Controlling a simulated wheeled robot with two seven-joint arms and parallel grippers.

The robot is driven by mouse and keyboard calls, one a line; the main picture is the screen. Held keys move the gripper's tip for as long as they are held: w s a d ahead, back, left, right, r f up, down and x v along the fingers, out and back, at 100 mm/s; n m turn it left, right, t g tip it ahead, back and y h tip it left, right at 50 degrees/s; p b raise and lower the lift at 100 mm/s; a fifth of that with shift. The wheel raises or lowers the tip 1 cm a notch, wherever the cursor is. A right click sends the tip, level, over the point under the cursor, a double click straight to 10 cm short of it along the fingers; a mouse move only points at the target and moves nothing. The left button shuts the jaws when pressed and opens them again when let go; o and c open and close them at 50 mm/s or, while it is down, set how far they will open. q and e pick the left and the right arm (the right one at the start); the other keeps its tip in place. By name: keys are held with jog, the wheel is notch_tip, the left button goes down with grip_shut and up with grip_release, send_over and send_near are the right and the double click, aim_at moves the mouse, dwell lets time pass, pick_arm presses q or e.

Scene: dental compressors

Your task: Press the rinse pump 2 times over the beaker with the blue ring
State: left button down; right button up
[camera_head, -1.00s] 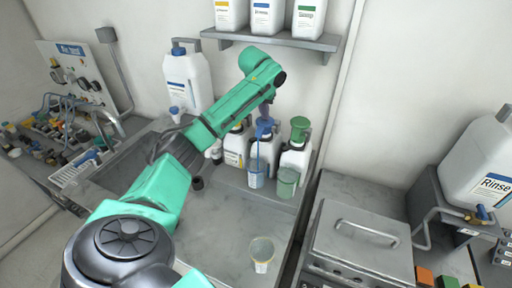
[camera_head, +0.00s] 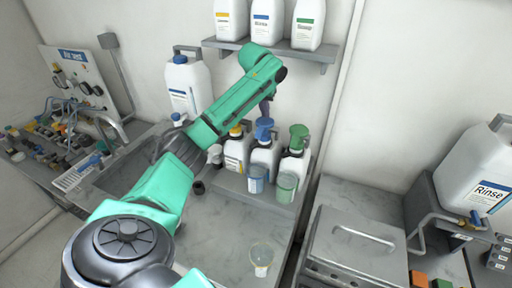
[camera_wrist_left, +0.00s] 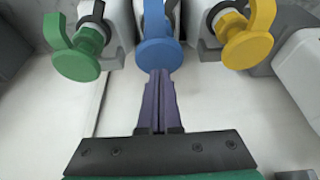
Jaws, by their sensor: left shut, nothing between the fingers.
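The rinse pump is the blue pump head (camera_head: 264,126) on the middle of three white bottles, between a yellow and a green pump. It also shows in the left wrist view (camera_wrist_left: 160,52). The beaker with the blue ring (camera_head: 257,180) stands in front of that bottle and looks blue-tinted. My left gripper (camera_head: 265,104) is just above the blue pump. In the wrist view its purple fingers (camera_wrist_left: 160,78) are shut, with tips at the edge of the blue disc. Whether they touch it I cannot tell. My right gripper is out of view.
A green-tinted beaker (camera_head: 286,187) stands right beside the blue one. A clear beaker (camera_head: 262,258) stands near the counter's front. A shelf (camera_head: 272,50) with white bottles is above. A metal box (camera_head: 355,245) stands at the right. The counter's middle is fairly clear.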

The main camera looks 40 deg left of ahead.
aim_at(264, 122)
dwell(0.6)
pick_arm(q)
jog(key=shift+f+b, duration=0.45)
jog(key=shift+f, duration=0.55)
jog(key=shift+s+f+b, duration=0.1)
jog(key=shift+f+b, duration=0.3)
jog(key=shift+f, duration=0.9)
jog(key=shift+r, duration=0.1)
jog(key=shift+r+p, duration=1)
jog(key=shift+r, duration=1.25)
